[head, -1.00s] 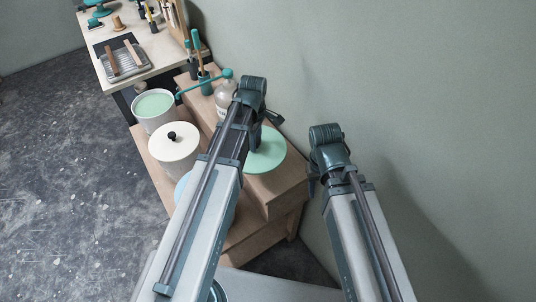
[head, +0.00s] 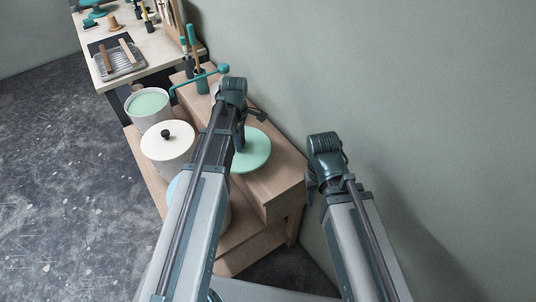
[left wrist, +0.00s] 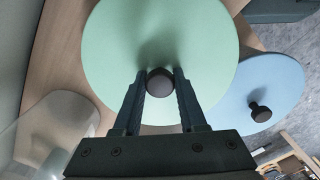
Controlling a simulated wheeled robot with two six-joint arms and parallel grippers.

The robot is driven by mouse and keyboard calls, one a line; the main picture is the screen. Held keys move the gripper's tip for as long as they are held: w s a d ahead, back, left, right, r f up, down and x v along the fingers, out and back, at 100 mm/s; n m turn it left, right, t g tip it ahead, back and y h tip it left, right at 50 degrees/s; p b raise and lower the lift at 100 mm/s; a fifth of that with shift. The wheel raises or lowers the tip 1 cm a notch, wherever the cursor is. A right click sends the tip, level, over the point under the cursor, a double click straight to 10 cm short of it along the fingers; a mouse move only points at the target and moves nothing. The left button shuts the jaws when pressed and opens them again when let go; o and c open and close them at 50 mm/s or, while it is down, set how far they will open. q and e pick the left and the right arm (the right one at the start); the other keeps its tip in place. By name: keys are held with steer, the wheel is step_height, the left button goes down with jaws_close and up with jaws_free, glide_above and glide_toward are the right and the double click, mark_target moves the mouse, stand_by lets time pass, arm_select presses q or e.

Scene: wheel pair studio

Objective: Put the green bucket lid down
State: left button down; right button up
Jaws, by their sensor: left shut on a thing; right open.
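The green bucket lid (head: 256,153) is a flat pale green disc with a dark round knob. It lies over the upper step of the wooden stand (head: 280,190). My left gripper (left wrist: 160,78) is shut on the lid's knob (left wrist: 160,82), seen from above in the left wrist view. The lid looks level and close to the wood; I cannot tell if it touches. A white bucket (head: 150,117) with pale green inside stands uncovered on the lower step. My right gripper (head: 311,190) is open and empty, right of the stand by the wall.
A bucket with a cream lid (head: 167,145) stands beside the open one, and a blue lid (left wrist: 262,85) is nearer me. A clear bottle (left wrist: 55,130) is close to the green lid. Tool holders (head: 201,82) stand behind. A workbench (head: 150,50) is at the back.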

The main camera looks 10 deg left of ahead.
mark_target(268, 150)
arm_select(q)
steer(key=d, duration=0.6)
steer(key=d+f, duration=0.1)
steer(key=d, duration=0.2)
steer(key=shift+w+b, duration=0.3)
steer(key=shift+b, duration=0.05)
steer(key=f+b, duration=0.3)
steer(key=shift+d+f, duration=0.2)
steer(key=shift+d, duration=0.05)
steer(key=shift+f+b, duration=0.1)
steer(key=shift+b, duration=0.2)
steer(key=shift+f, duration=0.15)
steer(key=shift+c, duration=2.3)
jaws_free()
steer(key=shift+r, duration=0.25)
